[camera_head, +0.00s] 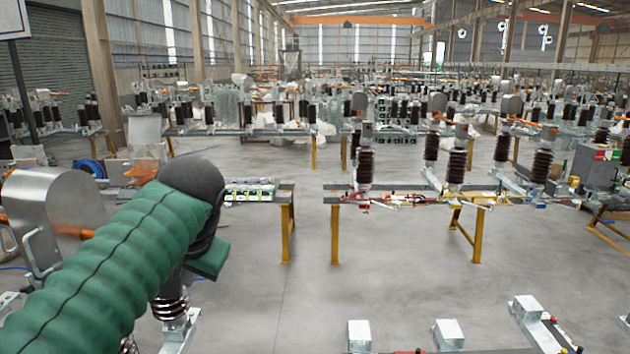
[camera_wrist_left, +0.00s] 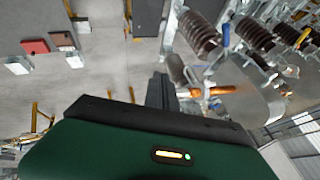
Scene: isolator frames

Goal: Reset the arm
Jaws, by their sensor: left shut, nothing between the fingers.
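My left arm in its green ribbed sleeve (camera_head: 110,270) reaches in from the lower left of the head view and bends down at a black joint (camera_head: 192,185). A green wrist part (camera_head: 208,260) shows below the joint; the fingers are hidden there. In the left wrist view my left gripper (camera_wrist_left: 160,92) shows as dark fingers beyond the green housing, shut and empty. Near it in that view are an orange copper bar (camera_wrist_left: 208,91) and brown ribbed insulators (camera_wrist_left: 201,35). I cannot tell whether it touches them. My right arm and gripper are out of view.
A metal hood (camera_head: 50,205) stands close to my left arm, and a brown ribbed insulator (camera_head: 170,307) stands below it. Yellow-legged benches (camera_head: 335,235) with isolator parts stand ahead. Grey floor (camera_head: 400,270) between is clear. Metal blocks (camera_head: 448,332) show at the bottom right.

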